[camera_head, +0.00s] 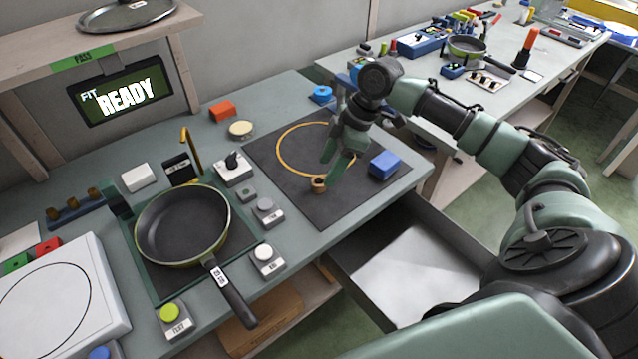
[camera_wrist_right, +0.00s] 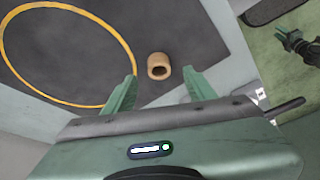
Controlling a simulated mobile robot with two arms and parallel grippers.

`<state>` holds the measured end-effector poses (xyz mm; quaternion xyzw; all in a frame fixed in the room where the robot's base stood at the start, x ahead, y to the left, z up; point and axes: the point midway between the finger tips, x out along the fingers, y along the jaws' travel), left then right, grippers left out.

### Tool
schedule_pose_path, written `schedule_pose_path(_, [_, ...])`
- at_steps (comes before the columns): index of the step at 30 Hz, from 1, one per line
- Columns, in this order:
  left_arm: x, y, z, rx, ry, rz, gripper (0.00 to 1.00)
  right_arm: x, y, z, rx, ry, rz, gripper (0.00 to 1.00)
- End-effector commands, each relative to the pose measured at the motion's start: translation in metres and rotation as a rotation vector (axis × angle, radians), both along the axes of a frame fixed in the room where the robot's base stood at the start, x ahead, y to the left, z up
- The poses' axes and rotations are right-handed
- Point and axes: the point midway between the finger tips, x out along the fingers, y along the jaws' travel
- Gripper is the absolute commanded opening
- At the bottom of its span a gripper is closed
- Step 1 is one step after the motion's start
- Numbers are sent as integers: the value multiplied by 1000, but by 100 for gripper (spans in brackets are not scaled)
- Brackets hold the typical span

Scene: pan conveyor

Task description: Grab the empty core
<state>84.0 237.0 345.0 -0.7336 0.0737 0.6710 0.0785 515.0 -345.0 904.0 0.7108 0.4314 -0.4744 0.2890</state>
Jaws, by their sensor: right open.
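The empty core (camera_head: 319,185) is a small, tan, hollow cylinder on the dark mat (camera_head: 345,205), near the mat's front edge. In the right wrist view the core (camera_wrist_right: 158,61) shows its open end, between and just beyond the two green fingers. My right gripper (camera_head: 333,168) reaches down over the mat, right by the core. In the wrist view the gripper (camera_wrist_right: 161,80) is open, with a wide gap between its fingers and nothing held. I cannot tell from these views whether a finger touches the core.
A blue block (camera_head: 384,164) lies right of the core. A yellow ring (camera_head: 280,150) is marked on the mat. A pan (camera_head: 185,225) with its handle towards the front is at the left. An open drawer (camera_head: 400,268) juts out below the front edge.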

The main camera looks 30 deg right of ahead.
Motion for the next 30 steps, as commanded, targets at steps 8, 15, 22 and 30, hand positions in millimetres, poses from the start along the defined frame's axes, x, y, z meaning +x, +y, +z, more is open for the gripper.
schedule_pose_path(8, [1, 0, 8, 0, -2, 2, 33, 8, 15, -33, 1, 3, 0, 56])
schedule_pose_path(15, [2, 0, 8, -1, -4, 2, 33, 10, 19, -44, -1, 0, 1, 56])
schedule_pose_path(22, [3, 0, 8, -1, -5, 1, 33, 10, 19, -44, -1, 0, 1, 14])
schedule_pose_path(30, [3, -1, 8, -2, -5, 1, 33, 10, 18, -44, -1, 0, 1, 0])
